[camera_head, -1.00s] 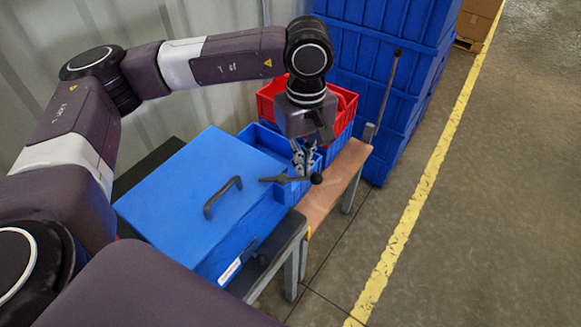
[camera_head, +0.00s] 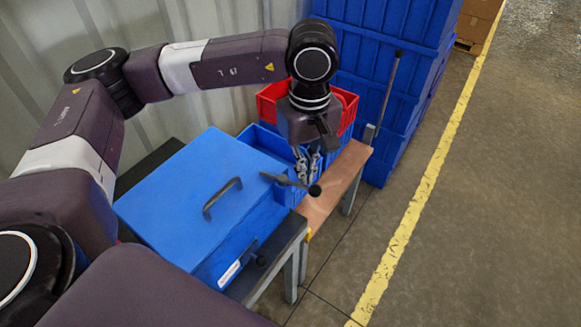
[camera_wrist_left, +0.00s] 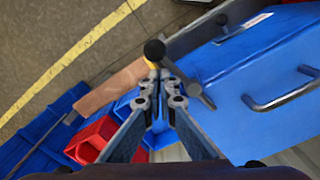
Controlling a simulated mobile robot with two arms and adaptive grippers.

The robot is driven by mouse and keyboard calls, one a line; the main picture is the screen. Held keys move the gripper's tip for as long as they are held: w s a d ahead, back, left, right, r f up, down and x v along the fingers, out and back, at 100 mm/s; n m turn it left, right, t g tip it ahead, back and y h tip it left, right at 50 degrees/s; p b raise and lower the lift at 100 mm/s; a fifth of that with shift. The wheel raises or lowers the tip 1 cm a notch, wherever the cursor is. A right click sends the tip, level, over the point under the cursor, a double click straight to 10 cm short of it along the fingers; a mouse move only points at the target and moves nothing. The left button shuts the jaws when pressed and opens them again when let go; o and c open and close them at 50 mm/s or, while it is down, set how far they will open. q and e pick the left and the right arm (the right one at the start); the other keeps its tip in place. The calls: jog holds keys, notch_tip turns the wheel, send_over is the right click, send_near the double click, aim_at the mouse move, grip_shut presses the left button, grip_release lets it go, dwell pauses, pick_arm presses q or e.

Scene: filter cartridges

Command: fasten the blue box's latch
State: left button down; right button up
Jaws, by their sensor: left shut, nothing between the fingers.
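The blue box (camera_head: 190,180) stands on a dark table with its lid down and a dark handle (camera_head: 222,198) on top. Its latch appears to be the dark lever (camera_head: 288,181) with a black ball knob (camera_head: 315,190) at the box's right side. The lever and knob also show in the left wrist view (camera_wrist_left: 154,50). My left gripper (camera_head: 308,178) is shut and empty, its fingers beside the lever near the knob; fingertips show in the left wrist view (camera_wrist_left: 160,80). I cannot tell whether they touch the lever. My right gripper is not in view.
A dark knob (camera_head: 260,260) and white label (camera_head: 229,272) are on the box's front. Blue and red bins (camera_head: 347,105) stand on a wooden-topped bench (camera_head: 345,170) behind. Floor at right is clear.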

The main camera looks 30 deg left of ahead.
pick_arm(q)
notch_tip(320, 180, up, 8)
jog(key=p, duration=0.2)
jog(key=shift+w+d+p, duration=0.15)
jog(key=shift+d+p, duration=0.15)
jog(key=shift+p, duration=0.1)
dwell(0.6)
dwell(0.3)
